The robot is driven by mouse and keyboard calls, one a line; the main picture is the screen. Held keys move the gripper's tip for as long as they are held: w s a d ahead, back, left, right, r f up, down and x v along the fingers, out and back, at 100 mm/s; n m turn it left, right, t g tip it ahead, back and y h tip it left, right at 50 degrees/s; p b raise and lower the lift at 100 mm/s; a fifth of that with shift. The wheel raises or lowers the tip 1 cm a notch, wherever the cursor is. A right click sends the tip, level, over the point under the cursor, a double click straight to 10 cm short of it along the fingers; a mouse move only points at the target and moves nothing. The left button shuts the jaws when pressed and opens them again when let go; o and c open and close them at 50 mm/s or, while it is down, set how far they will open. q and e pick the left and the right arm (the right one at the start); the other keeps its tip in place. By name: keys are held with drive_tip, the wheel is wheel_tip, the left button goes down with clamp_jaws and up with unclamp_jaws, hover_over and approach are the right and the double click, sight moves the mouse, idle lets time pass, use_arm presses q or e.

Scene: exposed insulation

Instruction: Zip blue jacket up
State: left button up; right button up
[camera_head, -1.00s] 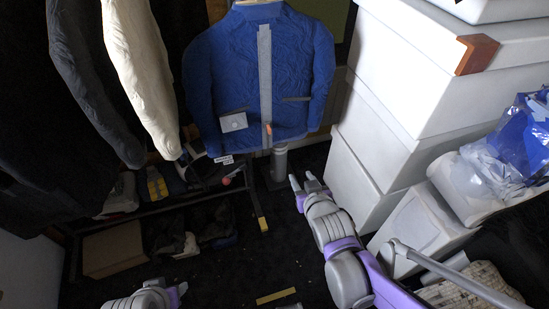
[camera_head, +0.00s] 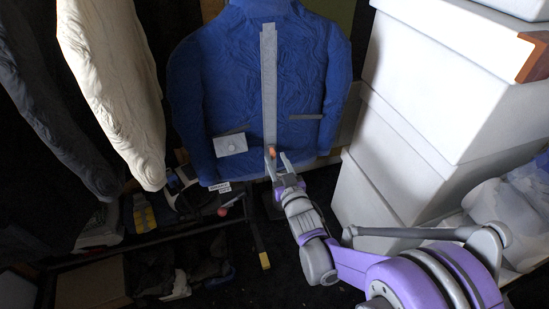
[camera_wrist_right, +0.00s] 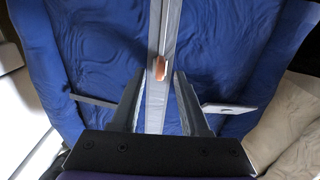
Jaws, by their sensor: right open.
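The blue jacket (camera_head: 215,85) hangs upright in the middle of the head view, its front facing me. A grey zip strip (camera_head: 269,80) runs down its centre. A small orange zip pull (camera_head: 271,151) sits near the strip's lower end. My right gripper (camera_head: 277,158) is open at the jacket's lower hem, its fingertips close to the pull. In the right wrist view the pull (camera_wrist_right: 160,68) shows just beyond and between the two open fingers (camera_wrist_right: 158,85), with nothing gripped. My left gripper is not in view.
White stacked boxes (camera_head: 430,85) stand close on the right. A cream garment (camera_head: 110,80) and a dark grey one (camera_head: 45,100) hang at the left. A white card (camera_head: 231,144) is on the jacket's pocket. A low rack with shoes and a cardboard box (camera_head: 90,285) is below.

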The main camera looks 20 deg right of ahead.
drive_tip(key=shift+w, duration=1.15)
clamp_jaws()
idle(0.6)
